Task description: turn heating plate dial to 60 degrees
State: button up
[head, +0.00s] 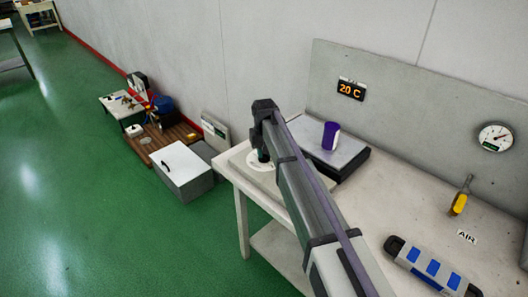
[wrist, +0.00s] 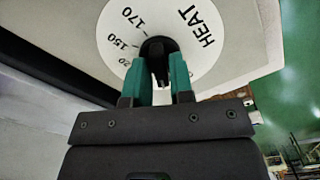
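The heating plate dial is a white disc (wrist: 185,62) marked HEAT, 170, 150 and a partly hidden number, with a black knob (wrist: 158,47) at its middle. My gripper (wrist: 161,72) has its teal fingers apart at the knob, one on each side of its near part. I cannot tell whether they press on it. In the head view my arm hides part of the dial disc (head: 259,160). The display (head: 351,90) above reads 20 C.
The white bench (head: 390,200) also holds a blue and grey case (head: 432,266) and a yellow-handled tool (head: 460,200) near the AIR label. A round gauge (head: 495,137) is on the back panel. A white box (head: 182,170) stands on the floor left of the bench.

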jog(key=o, duration=0.3)
notch_tip(320, 180, up, 11)
jog(key=p, duration=1.1)
jog(key=shift+f, duration=0.1)
jog(key=s+d+m, duration=0.2)
jog(key=s+d, duration=1)
jog(key=s, duration=0.3)
jog(key=s+d+m, duration=0.1)
jog(key=s+d, duration=1.1)
jog(key=s, duration=0.4)
jog(key=shift+d+m, duration=0.15)
jog(key=shift+m, duration=0.25)
